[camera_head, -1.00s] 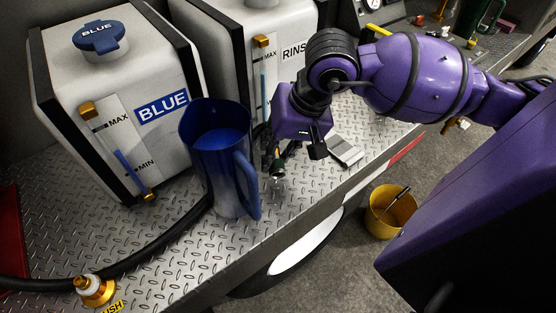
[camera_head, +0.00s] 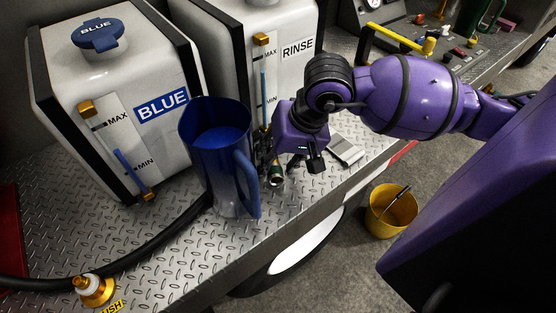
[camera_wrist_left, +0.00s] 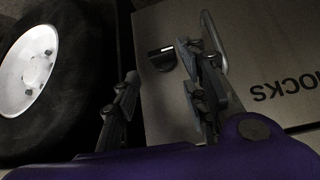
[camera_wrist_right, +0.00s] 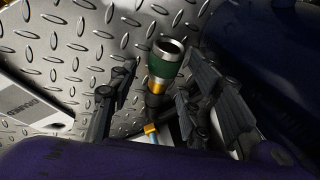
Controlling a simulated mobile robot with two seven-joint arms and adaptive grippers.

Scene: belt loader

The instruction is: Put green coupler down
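The green coupler (camera_wrist_right: 165,63) has a silver mouth, a green band and a gold part. In the right wrist view it is between the spread fingers of my right gripper (camera_wrist_right: 162,72), with gaps at both sides. In the head view the coupler (camera_head: 276,181) is at the diamond-plate deck (camera_head: 310,190), just right of the blue jug, below my right gripper (camera_head: 281,168). Its lower end is partly hidden. My left gripper (camera_wrist_left: 158,70) is open and empty near a box and a wheel; it is outside the head view.
The blue jug (camera_head: 221,165) stands close left of the coupler. White tanks marked BLUE (camera_head: 120,110) and RINSE (camera_head: 270,85) stand behind. A grey flat piece (camera_head: 345,150) lies to the right. A black hose (camera_head: 150,245) and gold fitting (camera_head: 95,290) are front left. A yellow bucket (camera_head: 388,212) is below.

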